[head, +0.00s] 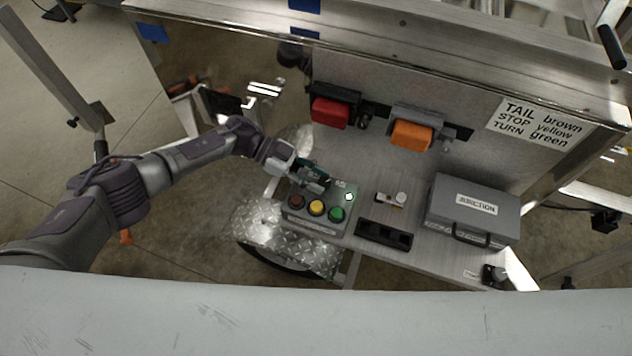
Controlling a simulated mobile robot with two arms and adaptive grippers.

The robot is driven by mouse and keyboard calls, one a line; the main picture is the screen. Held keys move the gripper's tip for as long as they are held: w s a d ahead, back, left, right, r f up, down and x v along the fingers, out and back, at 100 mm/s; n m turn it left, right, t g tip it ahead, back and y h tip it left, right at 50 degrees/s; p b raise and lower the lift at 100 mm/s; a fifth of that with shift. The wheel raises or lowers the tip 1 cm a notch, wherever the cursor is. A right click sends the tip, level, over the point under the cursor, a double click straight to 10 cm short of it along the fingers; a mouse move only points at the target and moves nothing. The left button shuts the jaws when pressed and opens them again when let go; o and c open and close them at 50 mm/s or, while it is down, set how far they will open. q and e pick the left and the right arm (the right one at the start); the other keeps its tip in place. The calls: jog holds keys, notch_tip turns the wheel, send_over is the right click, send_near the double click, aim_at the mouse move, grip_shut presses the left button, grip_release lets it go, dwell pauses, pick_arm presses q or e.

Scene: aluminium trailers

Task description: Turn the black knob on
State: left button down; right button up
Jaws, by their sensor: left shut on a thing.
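A grey control box (318,222) with brown, yellow and green round buttons stands on the metal shelf. My left gripper (322,184) reaches in from the left and is shut at the back of this box's top, behind the buttons. The black knob there is mostly hidden by the fingers, so I cannot make out which way it points. A small lamp (349,196) on the box, right of the fingers, looks bright white-green. My right gripper is not in view.
A grey junction case (474,209), a black tray (384,235) and a small pale-knobbed part (399,198) sit to the right. A dark fitting (493,275) is at the shelf's front right. Red (330,112) and orange (411,134) lights hang on the panel behind.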

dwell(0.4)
pick_arm(q)
jog(key=c, duration=0.8)
grip_release()
jog(key=shift+d, duration=0.1)
jog(key=shift+o, duration=0.2)
jog(key=v, duration=1.2)
jog(key=shift+w, duration=0.1)
